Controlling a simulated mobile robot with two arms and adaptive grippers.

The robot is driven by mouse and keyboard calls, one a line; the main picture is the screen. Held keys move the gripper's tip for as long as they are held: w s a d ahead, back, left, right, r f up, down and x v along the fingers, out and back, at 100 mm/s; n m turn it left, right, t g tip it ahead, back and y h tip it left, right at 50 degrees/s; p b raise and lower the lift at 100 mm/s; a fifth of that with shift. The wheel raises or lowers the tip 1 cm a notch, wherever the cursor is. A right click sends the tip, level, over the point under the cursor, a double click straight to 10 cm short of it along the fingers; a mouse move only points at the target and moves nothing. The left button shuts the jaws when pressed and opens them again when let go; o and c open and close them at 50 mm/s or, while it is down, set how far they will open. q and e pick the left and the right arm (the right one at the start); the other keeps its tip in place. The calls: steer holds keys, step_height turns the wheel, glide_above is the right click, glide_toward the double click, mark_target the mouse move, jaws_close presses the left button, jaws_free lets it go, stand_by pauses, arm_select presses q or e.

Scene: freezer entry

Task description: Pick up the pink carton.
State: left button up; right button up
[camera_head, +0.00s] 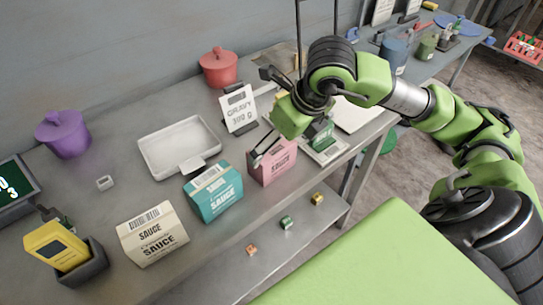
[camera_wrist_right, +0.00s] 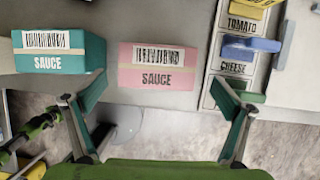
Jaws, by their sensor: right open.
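The pink carton (camera_head: 272,163) stands on the grey table in the head view, right of the teal carton (camera_head: 213,194). In the right wrist view the pink carton (camera_wrist_right: 157,67) lies ahead of the fingers, with its barcode top and "SAUCE" label showing. My right gripper (camera_head: 270,145) is close above the pink carton in the head view and partly covers its top. In the right wrist view my right gripper (camera_wrist_right: 153,92) is open, with its fingers spread wide to either side and nothing between them. My left gripper is not in view.
A cream carton (camera_head: 152,234) stands left of the teal one. A white tray (camera_head: 179,148), a "GRAVY 300 g" sign (camera_head: 238,110) and a red pot (camera_head: 219,67) are behind. In the wrist view, a labelled rack (camera_wrist_right: 238,62) stands close right of the pink carton.

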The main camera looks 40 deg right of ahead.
mark_target(274, 148)
steer(key=shift+w+a+f+p, duration=0.15)
steer(key=shift+w+f+p, duration=0.15)
steer(key=shift+f, duration=0.15)
steer(key=shift+w+a+f+p, duration=0.15)
steer(key=shift+f+p, duration=0.1)
steer(key=shift+f, duration=0.2)
steer(key=shift+x, duration=1.2)
steer(key=shift+w+f, duration=0.15)
steer(key=shift+f, duration=0.05)
steer(key=c, duration=1.5)
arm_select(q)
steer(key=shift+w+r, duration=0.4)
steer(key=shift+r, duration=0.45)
arm_select(e)
steer(key=shift+r, duration=0.1)
